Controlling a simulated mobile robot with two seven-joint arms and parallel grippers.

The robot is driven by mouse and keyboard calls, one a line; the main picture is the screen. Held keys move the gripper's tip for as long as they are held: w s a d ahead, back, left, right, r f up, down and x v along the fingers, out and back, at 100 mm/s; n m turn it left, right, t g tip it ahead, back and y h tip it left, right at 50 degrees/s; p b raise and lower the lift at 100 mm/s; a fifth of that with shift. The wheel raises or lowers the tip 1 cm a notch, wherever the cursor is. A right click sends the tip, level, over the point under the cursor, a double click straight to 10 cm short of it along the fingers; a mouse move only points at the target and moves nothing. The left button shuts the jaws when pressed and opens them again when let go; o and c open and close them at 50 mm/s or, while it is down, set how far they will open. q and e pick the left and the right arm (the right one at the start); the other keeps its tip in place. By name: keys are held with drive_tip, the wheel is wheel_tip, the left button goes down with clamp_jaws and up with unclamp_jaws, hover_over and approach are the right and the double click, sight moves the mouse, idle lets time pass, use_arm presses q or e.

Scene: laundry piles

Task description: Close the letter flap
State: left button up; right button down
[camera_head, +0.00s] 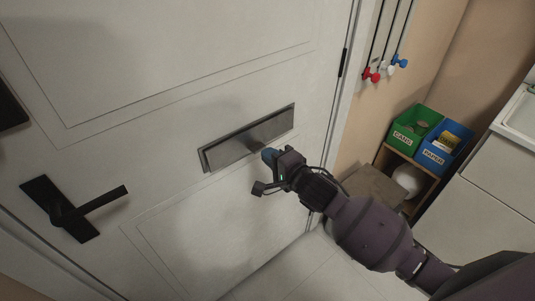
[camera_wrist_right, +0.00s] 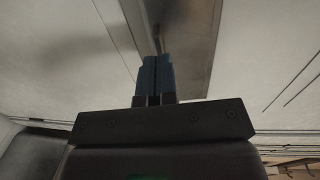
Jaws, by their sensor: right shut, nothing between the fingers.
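The letter flap (camera_head: 248,138) is a grey metal plate in a dark frame on the white door (camera_head: 180,60). In the head view it looks flush or nearly flush with its frame; I cannot tell whether a small gap is left. My left gripper is not in view.
A black door handle (camera_head: 75,208) is at the lower left of the door. To the right, a green cans bin (camera_head: 405,138) and a blue paper bin (camera_head: 435,157) stand on a wooden shelf. Taps with red, white and blue knobs (camera_head: 371,76) are on the wall above. The floor below the door is clear.

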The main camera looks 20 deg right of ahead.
drive_tip(key=shift+w+a, duration=0.15)
drive_tip(key=shift+w, duration=0.35)
drive_tip(key=shift+f, duration=0.1)
drive_tip(key=shift+w+a+f+t+y+b, duration=0.1)
drive_tip(key=shift+w+a+t+y+b, duration=0.15)
drive_tip(key=shift+w+t+b, duration=0.45)
drive_tip(key=shift+s, duration=0.2)
